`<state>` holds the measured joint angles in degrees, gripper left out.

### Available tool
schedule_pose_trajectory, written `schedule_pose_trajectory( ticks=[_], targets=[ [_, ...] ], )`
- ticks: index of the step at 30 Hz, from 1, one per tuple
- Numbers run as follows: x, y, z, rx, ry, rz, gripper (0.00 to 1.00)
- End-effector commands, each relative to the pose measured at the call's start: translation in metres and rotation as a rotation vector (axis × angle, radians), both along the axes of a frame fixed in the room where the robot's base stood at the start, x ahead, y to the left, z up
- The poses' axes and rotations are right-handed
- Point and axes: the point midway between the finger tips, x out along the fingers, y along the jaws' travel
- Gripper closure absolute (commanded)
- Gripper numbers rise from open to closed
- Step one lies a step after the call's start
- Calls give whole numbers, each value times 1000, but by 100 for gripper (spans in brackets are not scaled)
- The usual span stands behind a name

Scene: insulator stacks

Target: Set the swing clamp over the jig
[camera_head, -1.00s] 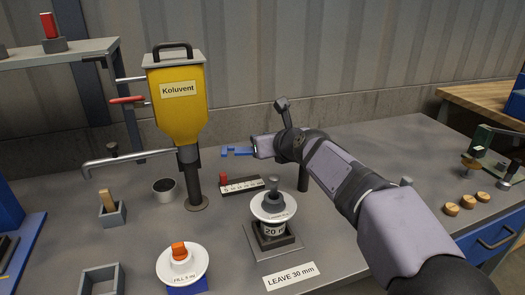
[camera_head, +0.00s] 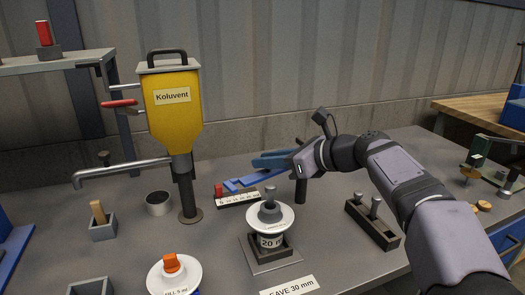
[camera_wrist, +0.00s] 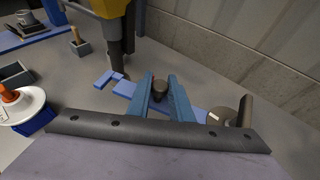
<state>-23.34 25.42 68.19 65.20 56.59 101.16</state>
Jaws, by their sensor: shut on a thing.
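The swing clamp is a blue bar (camera_head: 243,183) with a forked left end, behind the jig in the head view. Its bar also shows in the wrist view (camera_wrist: 124,88), running toward a dark post at right. My gripper (camera_head: 262,162) is shut around the clamp's dark knob (camera_wrist: 160,85), which shows between the blue fingers in the wrist view. The jig (camera_head: 270,252) is a dark base with a "20 m…" block, carrying a white disc (camera_head: 268,217) with a grey piece on top. The clamp's bar is not over the jig's disc.
A dark rail with two levers (camera_head: 372,222) lies right. A "LEAVE 30 mm" label (camera_head: 290,288) lies in front.

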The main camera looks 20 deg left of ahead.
Motion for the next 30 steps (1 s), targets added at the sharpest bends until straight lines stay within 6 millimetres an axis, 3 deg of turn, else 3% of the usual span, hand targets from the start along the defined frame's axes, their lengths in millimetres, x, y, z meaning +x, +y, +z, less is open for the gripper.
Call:
schedule_pose_trajectory(
  ticks=[15, 30],
  targets=[
    [-11, -36, 5, -7, 7, 314, 100],
    [-15, -55, 1, -4, 1, 478, 100]
  ],
)
